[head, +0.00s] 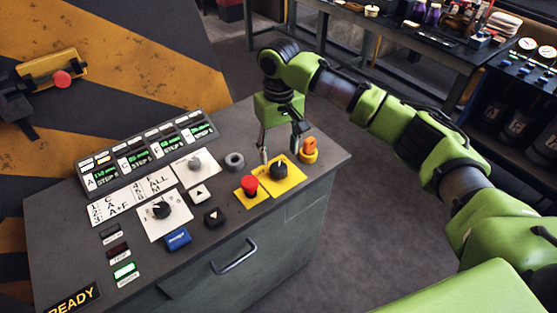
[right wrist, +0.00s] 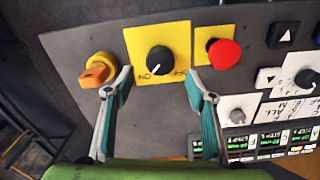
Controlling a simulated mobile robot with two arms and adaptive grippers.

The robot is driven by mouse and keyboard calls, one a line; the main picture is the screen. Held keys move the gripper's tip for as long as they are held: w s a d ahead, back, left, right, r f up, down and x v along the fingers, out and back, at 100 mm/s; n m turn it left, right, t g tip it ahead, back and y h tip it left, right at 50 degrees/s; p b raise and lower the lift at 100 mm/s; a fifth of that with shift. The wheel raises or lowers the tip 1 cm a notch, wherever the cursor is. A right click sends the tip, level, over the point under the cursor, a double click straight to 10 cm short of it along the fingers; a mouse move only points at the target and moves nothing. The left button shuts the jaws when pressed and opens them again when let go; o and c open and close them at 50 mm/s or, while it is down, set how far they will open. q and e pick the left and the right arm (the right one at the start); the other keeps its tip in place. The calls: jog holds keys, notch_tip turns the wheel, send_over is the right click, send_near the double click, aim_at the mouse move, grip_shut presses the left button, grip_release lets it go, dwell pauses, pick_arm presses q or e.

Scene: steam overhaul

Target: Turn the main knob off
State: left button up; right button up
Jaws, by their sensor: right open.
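The main knob appears to be the black rotary knob (head: 279,170) on a yellow plate (head: 293,182) near the console's right end. In the right wrist view, the black knob (right wrist: 159,60) sits at the middle of its yellow plate (right wrist: 178,35), with partly readable lettering below it. My right gripper (head: 280,150) is open just above the knob. In the right wrist view its two fingers (right wrist: 160,88) are spread to either side of and below the knob, apart from it, with nothing between them. My left gripper is not in view.
A red mushroom button (head: 250,184) is left of the knob, and an orange-yellow switch (head: 309,150) is to its right. Another black knob (head: 161,209) sits on a white plate. A bench (head: 400,30) stands behind. A striped wall (head: 150,60) rises at the left.

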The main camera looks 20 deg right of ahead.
aim_at(279, 167)
notch_tip(279, 167, down, 4)
jog(key=shift+f+p, duration=0.15)
jog(key=shift+p, duration=0.15)
jog(key=shift+f, duration=0.65)
jog(key=c, duration=0.9)
jog(key=shift+c, duration=1.1)
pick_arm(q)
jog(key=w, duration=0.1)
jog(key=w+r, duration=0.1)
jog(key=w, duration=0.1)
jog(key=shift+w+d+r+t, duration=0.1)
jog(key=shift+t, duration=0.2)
